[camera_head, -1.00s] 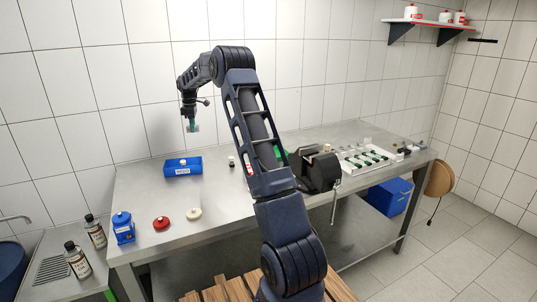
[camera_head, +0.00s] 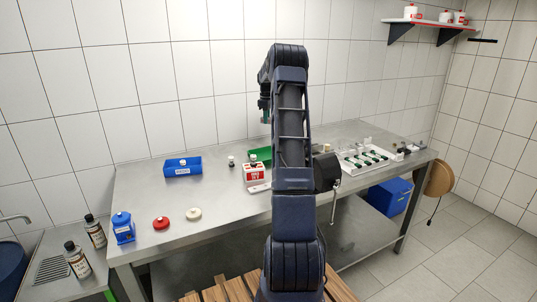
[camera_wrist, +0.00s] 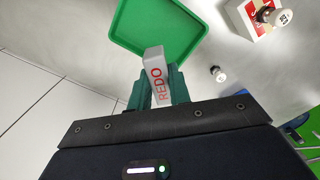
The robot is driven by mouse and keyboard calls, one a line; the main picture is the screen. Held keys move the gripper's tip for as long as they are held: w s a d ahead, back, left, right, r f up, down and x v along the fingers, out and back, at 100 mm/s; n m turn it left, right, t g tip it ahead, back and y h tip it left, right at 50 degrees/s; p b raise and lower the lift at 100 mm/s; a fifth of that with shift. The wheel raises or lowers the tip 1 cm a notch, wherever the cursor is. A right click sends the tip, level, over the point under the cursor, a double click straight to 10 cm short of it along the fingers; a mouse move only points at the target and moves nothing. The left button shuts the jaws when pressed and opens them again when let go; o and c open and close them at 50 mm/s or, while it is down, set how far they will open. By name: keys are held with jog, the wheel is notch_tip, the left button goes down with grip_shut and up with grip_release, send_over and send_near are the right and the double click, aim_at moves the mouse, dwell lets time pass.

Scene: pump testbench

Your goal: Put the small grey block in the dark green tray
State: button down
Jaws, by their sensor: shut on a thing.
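My gripper (camera_wrist: 157,88) is shut on the small grey block (camera_wrist: 156,72), which has red "REDO" lettering on its face. The block's end sticks out past the green fingers. The green tray (camera_wrist: 140,30) lies below and beyond the block in the wrist view, and the block overlaps its near edge in the picture. In the head view the green tray (camera_head: 259,155) is partly hidden behind my arm. There my gripper (camera_head: 265,117) hangs high over the bench above the tray; the block cannot be made out.
A red and white box (camera_head: 253,173) stands close to the tray, also in the wrist view (camera_wrist: 258,20). A small white-capped bottle (camera_head: 231,161) and a blue bin (camera_head: 183,167) are to the left. A white rack (camera_head: 365,158) holds several green items at right.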

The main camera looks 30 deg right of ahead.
jog(key=shift+s+d+f, duration=0.1)
jog(key=shift+s+d, duration=0.1)
jog(key=shift+d, duration=0.2)
notch_tip(320, 180, down, 20)
jog(key=shift+d+r, duration=0.1)
dwell(0.4)
jog(key=c, duration=1.3)
grip_release()
jog(key=shift+c, duration=0.2)
jog(key=shift+o, duration=0.2)
